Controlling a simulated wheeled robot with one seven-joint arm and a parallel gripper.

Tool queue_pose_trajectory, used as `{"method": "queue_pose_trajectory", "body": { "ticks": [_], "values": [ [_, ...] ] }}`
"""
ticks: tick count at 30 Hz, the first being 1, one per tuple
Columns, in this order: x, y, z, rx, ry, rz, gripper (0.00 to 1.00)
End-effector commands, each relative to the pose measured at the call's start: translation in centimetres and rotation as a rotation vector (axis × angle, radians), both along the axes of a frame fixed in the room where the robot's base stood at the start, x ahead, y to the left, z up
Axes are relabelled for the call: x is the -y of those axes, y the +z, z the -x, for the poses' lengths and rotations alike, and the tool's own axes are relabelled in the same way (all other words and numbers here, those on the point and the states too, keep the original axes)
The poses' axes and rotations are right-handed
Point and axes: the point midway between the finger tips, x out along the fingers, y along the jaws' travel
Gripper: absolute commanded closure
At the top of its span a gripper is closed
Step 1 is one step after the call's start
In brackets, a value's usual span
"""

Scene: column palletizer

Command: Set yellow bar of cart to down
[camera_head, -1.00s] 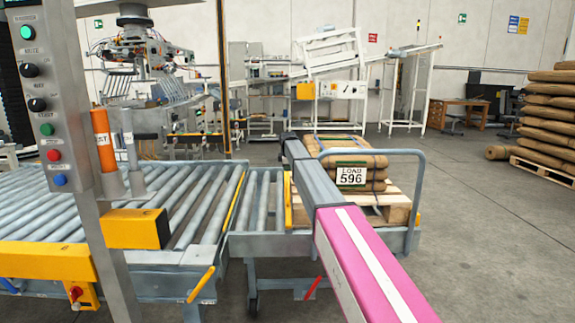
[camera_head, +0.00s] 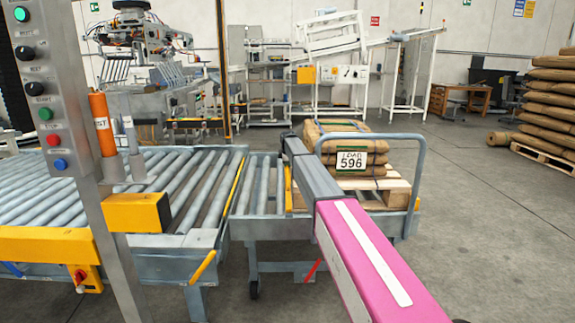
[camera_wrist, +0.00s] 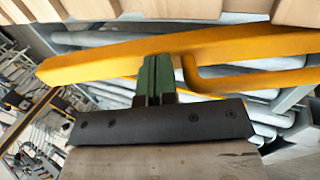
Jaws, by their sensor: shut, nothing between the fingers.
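The cart (camera_head: 425,190) stands against the end of the roller conveyor. It carries a wooden pallet with brown sacks labelled "LOAD 596". The cart's yellow bar (camera_head: 288,187) shows as a thin strip between its rollers and the pallet, partly hidden by my arm. In the wrist view the yellow bar (camera_wrist: 235,47) crosses the picture, rising slightly to the right, with a bent yellow rod below it. My gripper (camera_wrist: 158,62) has green fingers, shut and empty, overlapping the bar's lower edge. I cannot tell whether they touch it. The head view does not show the fingers.
The pallet's wooden edge (camera_wrist: 170,8) lies close beyond the bar. The roller conveyor (camera_head: 190,190) and a control post (camera_head: 75,150) stand at left. The cart's tubular handle (camera_head: 372,136) rises beside my arm. Stacked sacks (camera_head: 545,105) stand far right. The floor at right is clear.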

Motion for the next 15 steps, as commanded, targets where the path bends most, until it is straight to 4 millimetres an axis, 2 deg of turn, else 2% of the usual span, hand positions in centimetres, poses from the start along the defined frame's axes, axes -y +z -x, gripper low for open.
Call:
{"method": "queue_pose_trajectory", "body": {
  "ticks": [5,10,15],
  "values": [
    [0.0,-1.5,-1.0,-0.001,0.000,0.000,1.00],
    [0.0,-4.5,-2.3,-0.001,0.000,0.000,1.00],
    [0.0,-5.3,-2.5,0.000,0.000,0.000,1.00]
  ]
}}
